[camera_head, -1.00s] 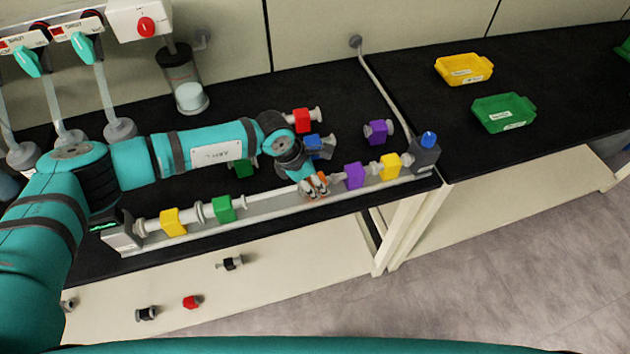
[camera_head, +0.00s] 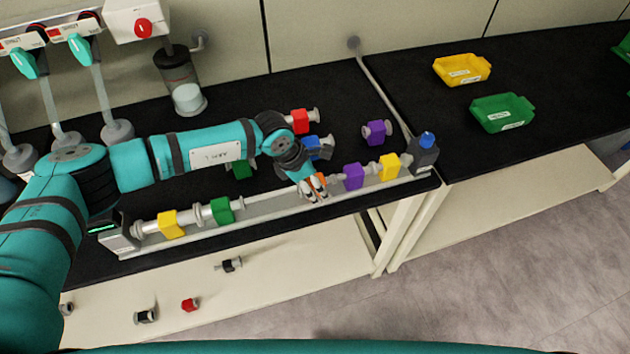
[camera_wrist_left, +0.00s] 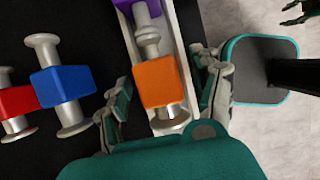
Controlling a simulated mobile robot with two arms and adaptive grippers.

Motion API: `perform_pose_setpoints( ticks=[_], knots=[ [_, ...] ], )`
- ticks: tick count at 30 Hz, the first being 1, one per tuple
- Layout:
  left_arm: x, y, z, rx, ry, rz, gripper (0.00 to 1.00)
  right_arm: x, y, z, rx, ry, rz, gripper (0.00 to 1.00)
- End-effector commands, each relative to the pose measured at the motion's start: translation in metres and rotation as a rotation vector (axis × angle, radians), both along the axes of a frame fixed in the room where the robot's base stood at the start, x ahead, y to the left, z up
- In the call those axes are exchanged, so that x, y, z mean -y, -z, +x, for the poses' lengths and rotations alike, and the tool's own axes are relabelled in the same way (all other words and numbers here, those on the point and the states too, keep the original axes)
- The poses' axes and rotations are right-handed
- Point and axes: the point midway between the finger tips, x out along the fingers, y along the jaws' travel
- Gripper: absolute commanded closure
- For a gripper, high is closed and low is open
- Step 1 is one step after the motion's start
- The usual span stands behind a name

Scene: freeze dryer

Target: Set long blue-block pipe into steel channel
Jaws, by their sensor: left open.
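The blue-block pipe (camera_head: 313,142) lies on the black bench behind the channel, partly covered by my left arm in the head view. In the left wrist view the blue-block pipe (camera_wrist_left: 62,84) is left of my fingers, apart from them. The steel channel (camera_head: 265,206) runs along the bench front and holds several block pipes. My left gripper (camera_wrist_left: 163,98) is open, its fingers on either side of an orange-block pipe (camera_wrist_left: 158,82) in the channel. In the head view the left gripper (camera_head: 313,190) is low over the channel. A dark gripper-like shape, possibly my right gripper (camera_wrist_left: 296,14), is partly cut off.
Yellow (camera_head: 171,224), green (camera_head: 221,210), purple (camera_head: 353,177) and yellow (camera_head: 389,167) blocks sit along the channel. Red (camera_head: 299,120), green (camera_head: 242,168) and purple (camera_head: 376,131) block pipes lie loose behind it. Yellow (camera_head: 462,69) and green (camera_head: 502,112) trays stand on the right bench.

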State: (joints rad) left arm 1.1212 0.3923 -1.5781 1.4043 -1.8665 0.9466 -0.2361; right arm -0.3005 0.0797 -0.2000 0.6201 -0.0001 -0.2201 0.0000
Motion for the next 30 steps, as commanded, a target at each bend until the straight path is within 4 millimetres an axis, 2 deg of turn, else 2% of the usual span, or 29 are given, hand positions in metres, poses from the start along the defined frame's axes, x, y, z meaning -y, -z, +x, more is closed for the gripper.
perform_pose_setpoints(
  ticks=[4,7,15,21,30],
  knots=[
    [-0.002,-0.004,0.0,0.001,0.0,0.001,0.35,0.002,0.0,0.0,0.0,-0.001,-0.002,0.6],
    [-0.007,-0.015,-0.001,0.002,-0.001,0.0,0.35,0.001,0.0,0.0,0.0,-0.001,-0.001,0.6],
    [-0.028,-0.068,-0.008,0.003,-0.001,0.0,0.35,0.0,0.0,0.0,0.0,0.0,0.0,0.6],
    [-0.039,-0.099,-0.012,0.002,-0.001,0.0,0.35,0.0,0.0,0.0,0.0,0.0,0.0,0.6],
    [-0.044,-0.111,-0.014,-0.001,0.0,0.001,0.35,0.0,0.0,0.0,0.0,0.0,0.0,0.6]
  ],
)
